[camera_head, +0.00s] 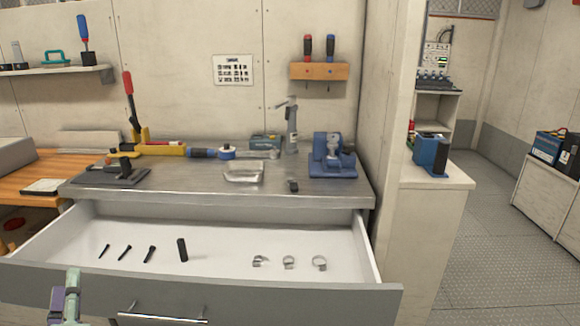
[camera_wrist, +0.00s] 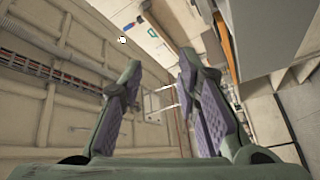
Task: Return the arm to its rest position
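My gripper (camera_wrist: 160,64) fills the lower part of the wrist view, with its two green fingers and purple pads spread apart and nothing between them. In the head view part of my gripper (camera_head: 66,300) shows at the lower left, in front of the open drawer (camera_head: 215,284). It appears apart from the drawer front, but the exact gap cannot be told. The wrist view is tilted and looks along walls and panels.
The open drawer holds several dark bolts, a black cylinder (camera_head: 182,250) and metal clamps (camera_head: 289,262). The steel workbench (camera_head: 205,180) above carries a blue vise (camera_head: 332,160) and tools. A wooden rack (camera_head: 318,71) hangs on the wall. Open floor (camera_head: 490,250) lies at the right.

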